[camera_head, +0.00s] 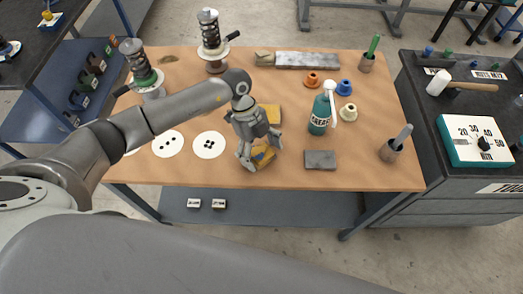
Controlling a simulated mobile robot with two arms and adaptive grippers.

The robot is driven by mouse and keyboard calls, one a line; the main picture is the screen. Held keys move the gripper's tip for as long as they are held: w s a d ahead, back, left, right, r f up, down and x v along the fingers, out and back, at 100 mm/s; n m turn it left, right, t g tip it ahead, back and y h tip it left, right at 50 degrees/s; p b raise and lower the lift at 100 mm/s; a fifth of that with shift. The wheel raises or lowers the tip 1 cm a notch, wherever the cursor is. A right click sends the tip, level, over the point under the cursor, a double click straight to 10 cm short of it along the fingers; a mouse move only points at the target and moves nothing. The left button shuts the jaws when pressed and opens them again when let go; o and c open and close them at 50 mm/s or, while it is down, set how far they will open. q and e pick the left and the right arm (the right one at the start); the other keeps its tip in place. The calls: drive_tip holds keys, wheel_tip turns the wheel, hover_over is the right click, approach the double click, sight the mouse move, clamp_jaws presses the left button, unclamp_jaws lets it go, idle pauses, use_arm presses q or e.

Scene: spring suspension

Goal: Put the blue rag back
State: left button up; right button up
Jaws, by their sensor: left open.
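My left gripper (260,156) is open, pointing down over the middle of the wooden workbench (370,120). Between and below its fingers lies a small yellow item with a blue patch (263,154). The fingers partly cover it, and I cannot tell whether they touch it or whether the blue patch is the blue rag. A yellow folded piece (272,113) lies just behind the gripper. A flat grey folded piece (320,160) lies to the right. No clearly blue rag stands out elsewhere. My right gripper is not in view.
A teal bottle (319,115), orange ring (312,80), blue ring (345,87) and cream ring (347,113) stand to the right. Two spring struts (212,40) (142,72) stand at the back left. White discs (209,145) lie left.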

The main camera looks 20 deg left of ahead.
use_arm(q)
drive_tip(key=b+v, duration=0.2)
drive_tip(key=v, duration=1)
drive_tip(key=shift+r, duration=0.15)
